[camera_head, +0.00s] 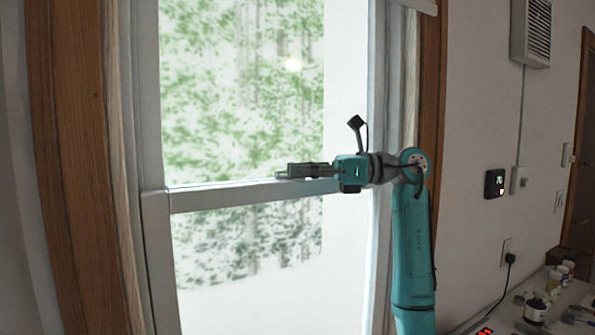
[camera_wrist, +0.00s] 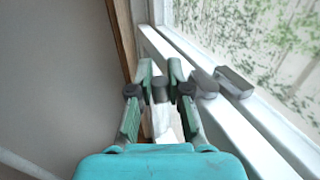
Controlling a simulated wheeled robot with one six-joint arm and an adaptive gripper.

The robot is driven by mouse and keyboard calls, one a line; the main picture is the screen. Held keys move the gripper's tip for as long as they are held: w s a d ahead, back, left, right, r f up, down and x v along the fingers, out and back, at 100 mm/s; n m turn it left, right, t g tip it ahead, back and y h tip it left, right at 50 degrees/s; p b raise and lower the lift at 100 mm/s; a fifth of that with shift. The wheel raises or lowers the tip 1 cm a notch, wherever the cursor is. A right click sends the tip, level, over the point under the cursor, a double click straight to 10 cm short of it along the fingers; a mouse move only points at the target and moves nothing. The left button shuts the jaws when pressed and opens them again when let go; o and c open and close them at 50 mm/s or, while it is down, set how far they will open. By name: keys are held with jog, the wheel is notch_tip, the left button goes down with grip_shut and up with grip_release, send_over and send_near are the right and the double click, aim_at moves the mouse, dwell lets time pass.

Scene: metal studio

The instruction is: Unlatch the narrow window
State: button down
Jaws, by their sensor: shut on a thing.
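The narrow window (camera_head: 255,195) has white sashes, with a horizontal white meeting rail (camera_head: 225,197) across it. In the head view my gripper (camera_head: 281,173) reaches left along the top of this rail. In the wrist view my gripper (camera_wrist: 160,74) has its two fingers close around a small grey piece, which looks like the lever of the latch (camera_wrist: 234,82). Other grey latch parts sit on the white rail just right of the fingers. In the head view the latch is hidden or too small to make out at my gripper.
A brown wooden frame (camera_head: 75,160) borders the window on the left. On the right are a wall with a dark thermostat (camera_head: 494,184), a vent (camera_head: 531,32) and a counter (camera_head: 505,315) with small bottles. The space before the lower pane is clear.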

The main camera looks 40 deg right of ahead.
jog(key=shift+s+d+n+g+y, duration=0.1)
jog(key=shift+d+n+g+y, duration=0.15)
jog(key=shift+n+g+y, duration=0.25)
jog(key=shift+g, duration=0.3)
jog(key=c, duration=1.1)
grip_release()
jog(key=v, duration=1.2)
